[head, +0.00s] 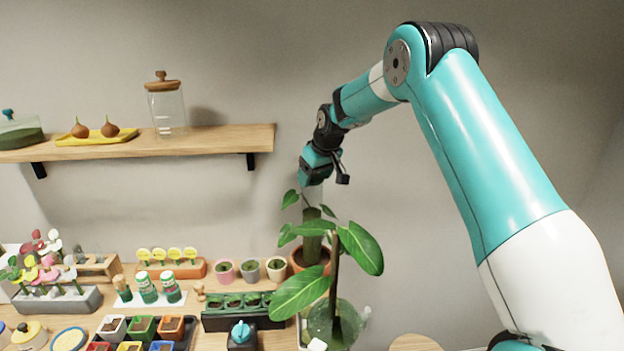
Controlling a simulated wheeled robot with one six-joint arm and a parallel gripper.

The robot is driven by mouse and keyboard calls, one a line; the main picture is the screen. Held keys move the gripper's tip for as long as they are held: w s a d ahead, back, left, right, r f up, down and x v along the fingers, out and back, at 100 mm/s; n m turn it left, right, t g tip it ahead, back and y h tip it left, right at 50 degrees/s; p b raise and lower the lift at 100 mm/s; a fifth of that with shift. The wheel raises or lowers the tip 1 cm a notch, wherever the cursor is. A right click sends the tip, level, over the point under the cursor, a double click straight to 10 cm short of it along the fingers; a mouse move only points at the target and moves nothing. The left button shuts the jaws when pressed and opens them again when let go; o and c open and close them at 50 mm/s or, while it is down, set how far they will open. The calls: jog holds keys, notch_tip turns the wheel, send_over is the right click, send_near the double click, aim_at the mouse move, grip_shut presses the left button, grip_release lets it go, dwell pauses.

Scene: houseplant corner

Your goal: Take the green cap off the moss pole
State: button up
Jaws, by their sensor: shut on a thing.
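My gripper (306,183) points down above the moss pole (312,245), in the middle of the head view. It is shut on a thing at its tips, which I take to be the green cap. The cap is too small and too merged with the fingers to make out clearly. The moss pole is a thick, upright green-brown post in a terracotta pot (297,262). Its upper end shows below my fingers, with leaves around it. I cannot tell whether the held thing still touches the pole.
A large-leaved plant (335,265) in a glass vessel (322,322) stands in front of the pole. A wall shelf (215,140) with a glass jar (167,108) is to the left. Small pots (250,270), a planter tray (243,318) and bottles (147,288) crowd the table.

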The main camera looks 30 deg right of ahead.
jog(key=shift+r, duration=0.15)
notch_tip(320, 180, up, 20)
jog(key=b, duration=0.2)
jog(key=n+y+b, duration=0.1)
jog(key=n, duration=0.3)
send_near(315, 179)
jog(key=s+a+f+m+b, duration=0.2)
jog(key=a+f+b, duration=0.1)
jog(key=f, duration=0.5)
jog(key=s+a+f+m+h+b, duration=0.1)
jog(key=s+a+f+m+b, duration=0.1)
jog(key=f, duration=0.7)
jog(key=s+a+f+m+b, duration=0.2)
jog(key=s+a+f+b, duration=0.1)
jog(key=f, duration=0.5)
jog(key=shift+a+f+h+b, duration=0.15)
jog(key=shift+a+h+b, duration=0.3)
jog(key=shift+b, duration=0.6)
